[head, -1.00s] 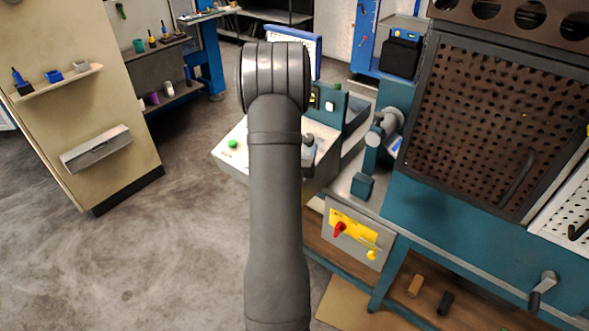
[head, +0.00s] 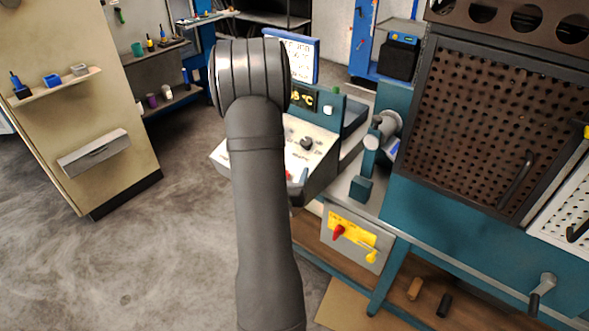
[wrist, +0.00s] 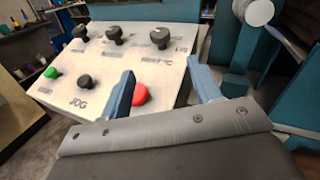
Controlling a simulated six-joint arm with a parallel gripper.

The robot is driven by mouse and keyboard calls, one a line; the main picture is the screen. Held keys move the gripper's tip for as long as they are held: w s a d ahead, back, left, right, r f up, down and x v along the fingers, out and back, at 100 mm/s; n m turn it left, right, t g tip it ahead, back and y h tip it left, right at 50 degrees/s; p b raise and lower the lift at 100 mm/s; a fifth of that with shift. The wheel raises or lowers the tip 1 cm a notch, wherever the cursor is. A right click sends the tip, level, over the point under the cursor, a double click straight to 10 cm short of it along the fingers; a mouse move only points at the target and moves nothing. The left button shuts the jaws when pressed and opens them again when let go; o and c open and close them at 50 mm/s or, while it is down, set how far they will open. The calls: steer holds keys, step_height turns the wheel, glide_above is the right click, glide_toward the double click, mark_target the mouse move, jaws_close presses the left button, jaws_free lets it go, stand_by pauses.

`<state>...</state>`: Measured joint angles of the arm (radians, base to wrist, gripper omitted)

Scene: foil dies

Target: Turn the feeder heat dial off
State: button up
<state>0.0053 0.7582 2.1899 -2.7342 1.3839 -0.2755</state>
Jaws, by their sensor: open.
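The white control panel (wrist: 125,62) carries several black knobs, a green button and a red button. The knob nearest the top right (wrist: 160,37) has a label ending in what looks like "°C"; its pointer setting is too small to read. A black knob also shows on the panel in the head view (head: 306,143). My gripper (wrist: 160,68) is open and empty above the panel's near right part. Its two blue fingers stand apart, with the °C knob ahead of them, not between them. In the head view my arm hides most of the gripper and the panel's left part.
The red button (wrist: 140,95) lies close beside the left finger. Other black knobs (wrist: 115,35) stand left of the °C knob. A teal display housing (head: 327,108) rises behind the panel. A teal fixture (head: 372,150) stands to the right. A grey box with a red switch (head: 338,231) is below.

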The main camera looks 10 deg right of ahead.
mark_target(306, 141)
steer(key=w+m+h, duration=0.1)
steer(key=w+h, duration=0.1)
steer(key=w+a+r+m+g+h, duration=0.1)
steer(key=w+m+h, duration=0.1)
steer(key=w+m+g+h, duration=0.1)
steer(key=w+m+h, duration=0.1)
steer(key=shift+w+a+r, duration=0.25)
steer(key=shift+a, duration=0.1)
steer(key=a+m+g+h, duration=0.1)
steer(key=w+a+m+g, duration=0.1)
steer(key=a+m+g+h, duration=0.1)
steer(key=shift+w+f+m+h, duration=0.25)
steer(key=shift+w+m+h, duration=0.05)
steer(key=shift+w+m, duration=0.1)
steer(key=a+m+g, duration=0.1)
steer(key=a+f+m+g, duration=0.1)
steer(key=a, duration=0.1)
steer(key=a+m+g, duration=0.1)
steer(key=g, duration=0.1)
steer(key=shift+w+a+f+h, duration=0.15)
steer(key=shift+w+f+h, duration=0.05)
steer(key=shift+f+h, duration=0.2)
steer(key=x, duration=1.7)
steer(key=shift+c, duration=0.4)
